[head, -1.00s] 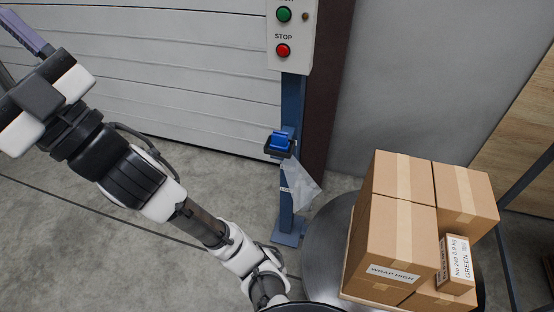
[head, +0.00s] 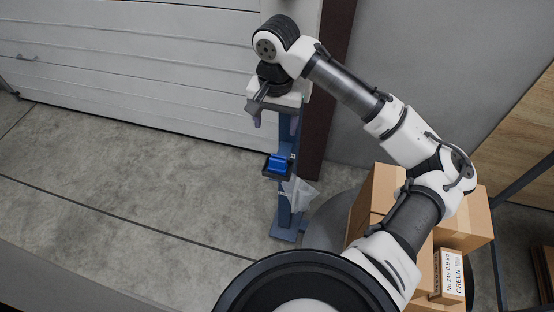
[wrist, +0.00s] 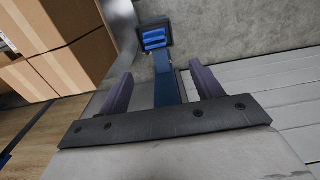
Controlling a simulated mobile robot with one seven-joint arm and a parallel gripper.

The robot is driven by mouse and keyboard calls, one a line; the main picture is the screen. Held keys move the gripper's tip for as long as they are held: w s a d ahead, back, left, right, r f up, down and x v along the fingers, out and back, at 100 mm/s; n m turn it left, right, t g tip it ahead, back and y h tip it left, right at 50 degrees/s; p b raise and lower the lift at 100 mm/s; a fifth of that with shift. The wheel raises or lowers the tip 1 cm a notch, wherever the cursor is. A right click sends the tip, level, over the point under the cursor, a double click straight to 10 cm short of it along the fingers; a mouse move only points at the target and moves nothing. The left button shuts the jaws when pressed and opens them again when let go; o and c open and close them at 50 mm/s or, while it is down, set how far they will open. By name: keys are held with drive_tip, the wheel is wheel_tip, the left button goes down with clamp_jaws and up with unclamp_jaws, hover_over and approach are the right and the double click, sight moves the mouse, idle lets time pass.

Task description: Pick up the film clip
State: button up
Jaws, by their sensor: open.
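The film clip (head: 278,163) is a blue block in a dark holder on the blue post. A piece of translucent film (head: 299,190) hangs just below it. My gripper (head: 275,122) is open and empty, above the clip in the head view, with its fingers pointing down. In the wrist view the clip (wrist: 155,39) lies beyond the fingertips, roughly centred between the two purple fingers (wrist: 160,72). The gripper and clip are apart. Whether the clip pinches the film is too small to tell.
The blue post (head: 284,215) stands before a white shutter door (head: 130,70). Stacked cartons (head: 375,200) stand on a round grey platform (head: 325,225) to the right, partly behind my arm. The concrete floor (head: 130,190) at left is clear.

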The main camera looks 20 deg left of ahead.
sight(278, 158)
drive_tip(key=f, duration=0.8)
drive_tip(key=shift+d+f+p, duration=0.25)
drive_tip(key=shift+p, duration=0.1)
drive_tip(key=shift+s+d+f+p, duration=0.15)
drive_tip(key=shift+f+p, duration=0.55)
drive_tip(key=shift+f, duration=1.95)
drive_tip(key=c, duration=1.1)
